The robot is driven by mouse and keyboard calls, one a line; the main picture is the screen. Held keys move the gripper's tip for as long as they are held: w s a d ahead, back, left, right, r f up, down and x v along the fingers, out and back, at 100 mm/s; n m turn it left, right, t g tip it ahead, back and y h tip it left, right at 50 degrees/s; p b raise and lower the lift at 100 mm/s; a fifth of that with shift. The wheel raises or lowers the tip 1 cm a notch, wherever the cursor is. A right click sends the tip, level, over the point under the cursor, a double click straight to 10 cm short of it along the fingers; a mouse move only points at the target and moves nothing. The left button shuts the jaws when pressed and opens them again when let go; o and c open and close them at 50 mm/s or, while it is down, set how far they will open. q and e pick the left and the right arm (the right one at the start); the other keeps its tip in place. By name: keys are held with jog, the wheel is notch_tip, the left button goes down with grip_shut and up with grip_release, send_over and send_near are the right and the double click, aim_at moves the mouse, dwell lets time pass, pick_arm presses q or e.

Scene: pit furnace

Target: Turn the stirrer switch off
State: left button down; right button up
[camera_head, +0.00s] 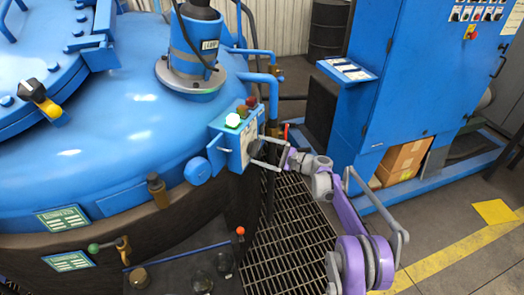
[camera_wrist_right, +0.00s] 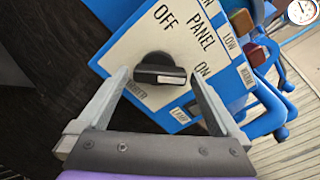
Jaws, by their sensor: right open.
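The stirrer switch (camera_wrist_right: 160,70) is a black rotary knob on a white panel plate (camera_wrist_right: 140,45) in the right wrist view. Its bar lies roughly level in that picture, with its right end towards the "ON" label; "OFF" is above it. The plate is on a blue control box (camera_head: 226,145) beside the furnace in the head view. My right gripper (camera_head: 268,152) is in front of this plate. In the right wrist view the right gripper (camera_wrist_right: 158,80) is open, one finger on each side of the knob; contact is not clear. My left gripper is not in view.
The blue furnace (camera_head: 120,120) fills the left. A floor grate (camera_head: 290,225) lies below my right arm. A blue cabinet (camera_head: 420,80) stands at right.

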jog(key=c, duration=1.2)
jog(key=shift+o, duration=0.2)
jog(key=shift+n, duration=0.3)
jog(key=n, duration=0.3)
jog(key=shift+n, duration=0.4)
jog(key=n, duration=0.4)
jog(key=shift+s, duration=0.1)
jog(key=n, duration=0.5)
jog(key=shift+a, duration=0.1)
jog(key=shift+s+n+p, duration=0.1)
jog(key=shift+n+p, duration=0.3)
jog(key=shift+n, duration=1.8)
